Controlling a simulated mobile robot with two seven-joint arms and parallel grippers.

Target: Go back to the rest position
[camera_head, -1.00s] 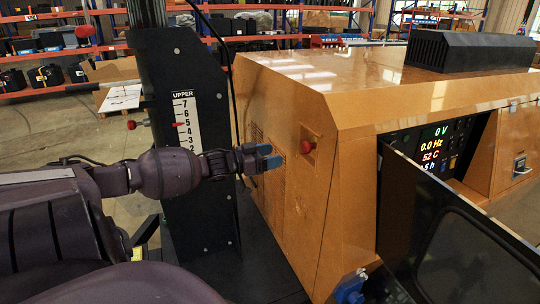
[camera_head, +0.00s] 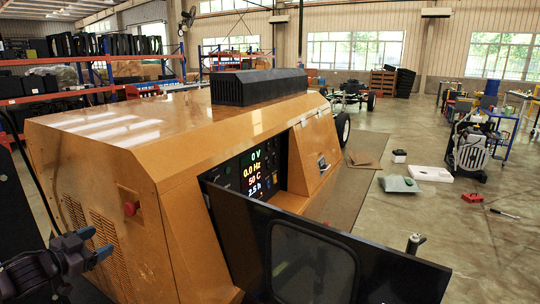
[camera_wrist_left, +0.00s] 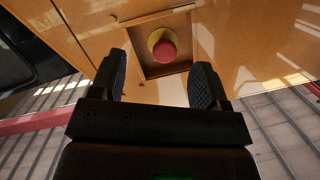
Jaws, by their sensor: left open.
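My left gripper (camera_head: 96,243) is at the lower left of the head view, in front of the vented end panel of the orange light tower cabinet (camera_head: 185,135). Its two blue-tipped fingers are apart with nothing between them. In the left wrist view the open fingers (camera_wrist_left: 161,75) frame a red push button (camera_wrist_left: 165,50) with a yellow ring, set in a recess of the panel, beyond the fingertips. The same button (camera_head: 130,208) shows right of and above the gripper in the head view. My right gripper is out of view.
The black panel door (camera_head: 345,260) stands open, projecting toward the lower right. The lit display (camera_head: 256,175) reads 0 V, 0.0 Hz and 50 C. A dark mast part stands at the left edge. Open floor with scattered items (camera_head: 400,184) lies to the right.

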